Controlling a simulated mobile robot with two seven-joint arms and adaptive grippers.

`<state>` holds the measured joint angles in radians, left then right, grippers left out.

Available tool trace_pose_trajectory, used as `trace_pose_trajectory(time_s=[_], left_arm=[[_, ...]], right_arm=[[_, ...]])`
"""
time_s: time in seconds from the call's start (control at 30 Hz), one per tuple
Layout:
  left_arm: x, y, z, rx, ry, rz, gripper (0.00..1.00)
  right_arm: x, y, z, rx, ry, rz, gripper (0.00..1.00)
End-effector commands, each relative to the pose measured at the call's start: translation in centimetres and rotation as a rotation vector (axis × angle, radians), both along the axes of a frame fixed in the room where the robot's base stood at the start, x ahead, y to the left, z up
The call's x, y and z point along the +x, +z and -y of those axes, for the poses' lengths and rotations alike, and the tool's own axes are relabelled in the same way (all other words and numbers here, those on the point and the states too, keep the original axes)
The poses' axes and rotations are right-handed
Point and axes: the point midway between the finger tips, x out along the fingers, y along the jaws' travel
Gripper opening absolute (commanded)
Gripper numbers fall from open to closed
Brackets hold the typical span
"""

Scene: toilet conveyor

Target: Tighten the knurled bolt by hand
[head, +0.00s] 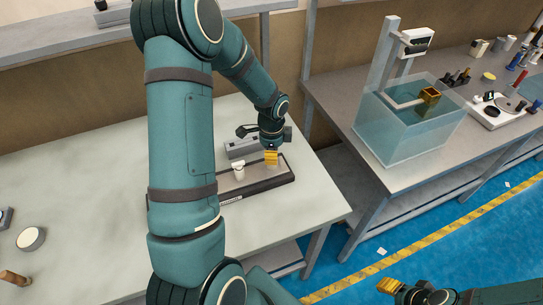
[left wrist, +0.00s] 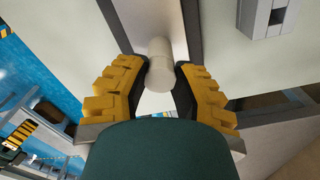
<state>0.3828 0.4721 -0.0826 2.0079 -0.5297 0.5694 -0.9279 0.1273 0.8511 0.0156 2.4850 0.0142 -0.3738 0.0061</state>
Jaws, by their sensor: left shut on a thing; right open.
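My left gripper (head: 271,158) is over the right part of a dark-edged tray (head: 263,187) on the pale table. In the left wrist view its yellow fingers with dark pads close on both sides of a pale, smooth-looking cylinder (left wrist: 159,62), which seems to be the bolt. Knurling cannot be made out, and its base and thread are hidden. A small white cylindrical piece (head: 239,171) stands on the tray left of the gripper. My right gripper (head: 390,286) is open and empty, over the blue floor at the lower right, far from the tray.
A grey slotted block (head: 241,147) lies behind the tray; it also shows in the left wrist view (left wrist: 268,18). A round disc (head: 31,239) and a wooden-handled item (head: 14,278) lie at the table's left. A water tank (head: 408,120) stands on the right bench. The table's front is clear.

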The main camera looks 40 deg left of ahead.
Motion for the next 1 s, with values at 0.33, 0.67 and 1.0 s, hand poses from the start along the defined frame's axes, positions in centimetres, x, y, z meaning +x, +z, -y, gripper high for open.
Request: trace_pose_trajectory(time_s=[0.33,0.67,1.0], left_arm=[[0.0,0.0,0.0,-0.001,0.002,-0.001,0.35],[0.0,1.9,0.0,0.0,0.003,0.0,0.35],[0.0,3.1,0.0,0.0,0.003,0.0,0.35]], right_arm=[[0.0,0.0,0.0,0.0,0.0,0.0,0.47],[0.0,1.4,0.0,0.0,0.0,0.0,0.47],[0.0,2.3,0.0,0.0,0.0,0.0,0.47]])
